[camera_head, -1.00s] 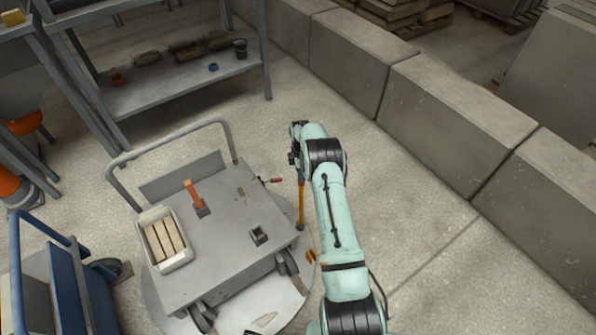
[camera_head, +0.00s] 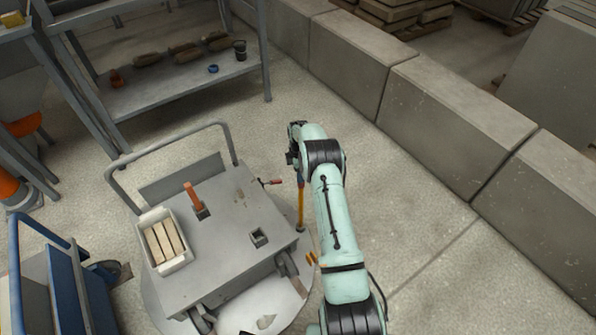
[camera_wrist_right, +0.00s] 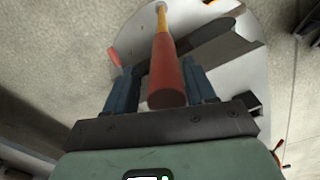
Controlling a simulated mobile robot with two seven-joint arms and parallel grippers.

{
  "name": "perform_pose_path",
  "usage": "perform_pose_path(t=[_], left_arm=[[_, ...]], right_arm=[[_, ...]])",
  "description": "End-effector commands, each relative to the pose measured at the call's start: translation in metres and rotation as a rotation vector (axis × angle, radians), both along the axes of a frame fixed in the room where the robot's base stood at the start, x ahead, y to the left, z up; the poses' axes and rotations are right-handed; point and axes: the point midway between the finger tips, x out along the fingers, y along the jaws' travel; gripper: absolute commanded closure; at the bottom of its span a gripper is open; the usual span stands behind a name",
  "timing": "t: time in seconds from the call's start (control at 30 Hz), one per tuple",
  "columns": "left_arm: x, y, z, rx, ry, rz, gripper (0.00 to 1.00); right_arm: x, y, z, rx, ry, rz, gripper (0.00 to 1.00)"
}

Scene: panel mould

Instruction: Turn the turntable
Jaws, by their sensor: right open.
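The turntable (camera_head: 292,302) is a pale round disc low on the floor, carrying a grey cart (camera_head: 220,245) that hides much of it. An upright bar (camera_head: 301,205), yellow-orange in the head view, stands near the cart's right corner. In the wrist view the bar has a red grip (camera_wrist_right: 168,80) and a yellow lower shaft (camera_wrist_right: 162,22) leading down to the disc. My right gripper (camera_head: 294,158) is above the bar. Its open blue fingers (camera_wrist_right: 162,88) are on either side of the red grip, with a visible gap. My left gripper is out of view.
A blue trolley (camera_head: 65,290) and a metal shelf (camera_head: 180,85) stand left. Concrete blocks (camera_head: 450,120) line the right, with clear floor before them.

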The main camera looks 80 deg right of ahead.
Motion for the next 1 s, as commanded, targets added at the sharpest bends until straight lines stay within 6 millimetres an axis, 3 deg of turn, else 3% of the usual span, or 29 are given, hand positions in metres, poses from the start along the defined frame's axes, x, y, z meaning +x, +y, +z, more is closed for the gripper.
perform_pose_path(t=[0.13, 0.5, 0.7, 1.0], left_arm=[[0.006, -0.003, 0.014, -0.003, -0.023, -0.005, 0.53], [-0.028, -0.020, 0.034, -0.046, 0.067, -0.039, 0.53], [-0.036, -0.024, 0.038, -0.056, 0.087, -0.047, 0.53], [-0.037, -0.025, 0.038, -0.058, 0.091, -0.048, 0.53]], right_arm=[[0.000, -0.001, 0.030, -0.005, -0.002, 0.000, 0.45], [0.002, -0.001, 0.108, -0.006, -0.005, 0.001, 0.45], [0.002, -0.001, 0.127, -0.005, -0.004, 0.002, 0.45], [0.002, 0.000, 0.129, -0.004, -0.004, 0.002, 0.45]])
